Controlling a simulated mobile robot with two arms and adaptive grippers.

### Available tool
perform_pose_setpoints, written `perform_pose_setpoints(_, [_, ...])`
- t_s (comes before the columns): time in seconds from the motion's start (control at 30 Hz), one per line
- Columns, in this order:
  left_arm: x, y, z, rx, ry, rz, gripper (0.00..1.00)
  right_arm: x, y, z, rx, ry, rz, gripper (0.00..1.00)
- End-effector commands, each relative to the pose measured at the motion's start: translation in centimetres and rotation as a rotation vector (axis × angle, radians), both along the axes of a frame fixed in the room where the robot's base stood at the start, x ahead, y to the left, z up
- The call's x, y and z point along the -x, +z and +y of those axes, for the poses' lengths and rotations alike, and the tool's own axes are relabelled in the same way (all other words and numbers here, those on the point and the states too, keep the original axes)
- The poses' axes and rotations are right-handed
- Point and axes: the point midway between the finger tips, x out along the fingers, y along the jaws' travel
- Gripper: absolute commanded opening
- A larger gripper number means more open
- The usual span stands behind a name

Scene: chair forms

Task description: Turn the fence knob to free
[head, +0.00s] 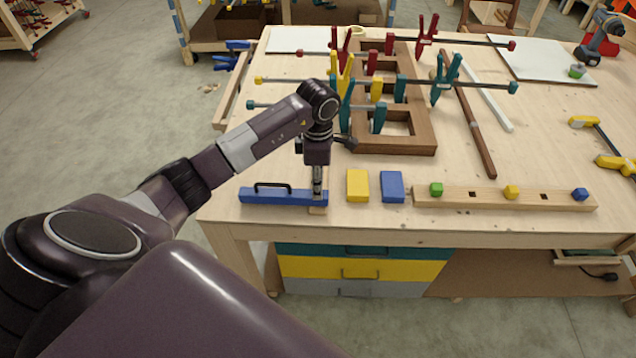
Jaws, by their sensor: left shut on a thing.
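The blue fence (255,197) lies along the front left of the workbench, with a black handle (272,185) on top. My left gripper (318,198) points straight down at the fence's right end. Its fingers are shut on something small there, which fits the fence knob. The knob itself is hidden by the fingers, so its turn position cannot be seen. A strip of light wood shows behind and below the fingertips. My right gripper is out of view.
A yellow block (358,186) and a blue block (392,187) lie just right of my left gripper. A wooden strip (470,197) with coloured cubes lies further right. A clamped brown wooden frame (425,140) with several clamps stands behind. The bench's front edge is close.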

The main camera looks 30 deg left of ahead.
Motion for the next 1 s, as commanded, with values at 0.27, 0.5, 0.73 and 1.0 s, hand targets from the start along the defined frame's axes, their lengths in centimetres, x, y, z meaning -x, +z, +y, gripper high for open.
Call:
perform_pose_setpoints(0.27, [0.0, -0.1, 0.0, -0.001, 0.05, -0.001, 0.04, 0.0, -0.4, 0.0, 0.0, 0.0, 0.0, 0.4])
perform_pose_setpoints(0.5, [0.0, -0.2, 0.1, -0.001, 0.2, 0.0, 0.04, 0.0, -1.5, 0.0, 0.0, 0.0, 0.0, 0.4])
perform_pose_setpoints(0.73, [0.0, -0.2, 0.1, -0.001, 0.411, -0.001, 0.04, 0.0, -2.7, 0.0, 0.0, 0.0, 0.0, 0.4])
perform_pose_setpoints(1.0, [-0.1, -0.1, 0.0, 0.0, 0.668, -0.002, 0.04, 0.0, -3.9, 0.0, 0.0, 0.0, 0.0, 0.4])
